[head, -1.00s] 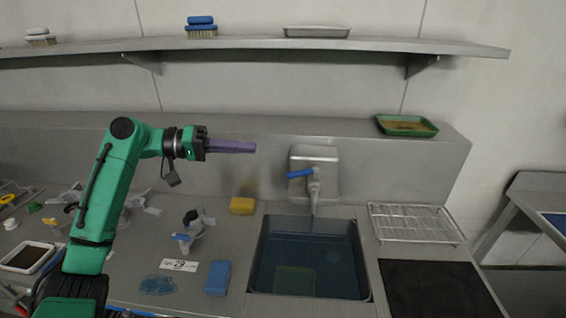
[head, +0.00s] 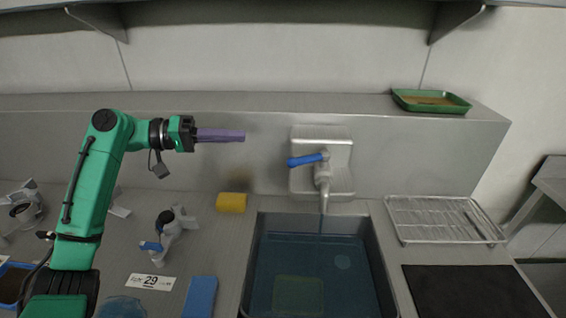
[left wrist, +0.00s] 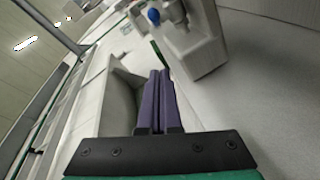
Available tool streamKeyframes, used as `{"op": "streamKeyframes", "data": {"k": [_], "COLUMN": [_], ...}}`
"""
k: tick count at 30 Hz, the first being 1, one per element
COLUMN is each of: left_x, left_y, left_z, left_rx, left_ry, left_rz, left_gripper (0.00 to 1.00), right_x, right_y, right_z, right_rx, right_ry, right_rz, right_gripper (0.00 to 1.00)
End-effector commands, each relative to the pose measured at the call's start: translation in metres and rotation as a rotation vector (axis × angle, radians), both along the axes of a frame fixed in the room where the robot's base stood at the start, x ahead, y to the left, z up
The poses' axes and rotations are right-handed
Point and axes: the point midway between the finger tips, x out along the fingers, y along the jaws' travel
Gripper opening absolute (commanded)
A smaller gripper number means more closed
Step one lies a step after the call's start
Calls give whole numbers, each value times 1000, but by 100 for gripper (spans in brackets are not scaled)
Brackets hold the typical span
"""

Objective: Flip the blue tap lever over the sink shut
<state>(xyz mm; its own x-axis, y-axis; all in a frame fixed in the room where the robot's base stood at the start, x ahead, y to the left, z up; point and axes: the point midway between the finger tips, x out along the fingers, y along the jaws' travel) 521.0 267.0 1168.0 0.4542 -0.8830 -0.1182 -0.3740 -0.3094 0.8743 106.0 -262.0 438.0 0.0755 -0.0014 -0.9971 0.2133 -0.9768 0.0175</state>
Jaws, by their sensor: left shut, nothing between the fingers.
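The blue tap lever (head: 306,160) sticks out to the left from the tap (head: 322,178), which is mounted on a metal wall box (head: 341,160) over the sink (head: 375,262). A thin stream seems to run from the spout into the water-filled basin. My left gripper (head: 243,136) is shut and empty, its purple fingers pointing right, to the left of the lever and a little higher in the picture, apart from it. In the left wrist view the shut fingers (left wrist: 159,78) point toward the wall box, with the blue lever end (left wrist: 154,16) beyond them. My right gripper is not in view.
A yellow sponge (head: 231,202) and a blue block (head: 200,297) lie left of the sink. A spare tap-like fitting (head: 170,228) stands near a label (head: 151,282). A wire rack (head: 446,219) and black mat (head: 475,290) lie right. A green tray (head: 431,101) sits on the ledge.

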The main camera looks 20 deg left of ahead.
Motion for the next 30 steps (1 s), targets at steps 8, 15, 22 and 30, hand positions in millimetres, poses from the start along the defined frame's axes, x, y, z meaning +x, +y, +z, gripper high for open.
{"op": "streamKeyframes", "data": {"k": [8, 15, 22, 30], "left_x": [0, 12, 35, 26], "left_y": [0, -26, -70, -105], "left_z": [2, 3, -2, -22], "left_rx": [0, -1, 0, 1], "left_ry": [0, 1, 0, 4], "left_rz": [0, -3, -4, -1], "left_gripper": [0, 0, 0, 0], "right_x": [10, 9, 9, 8], "right_y": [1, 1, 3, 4], "right_z": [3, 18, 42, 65], "right_rx": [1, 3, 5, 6], "right_ry": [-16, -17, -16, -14], "right_rz": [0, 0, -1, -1], "right_gripper": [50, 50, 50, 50]}}
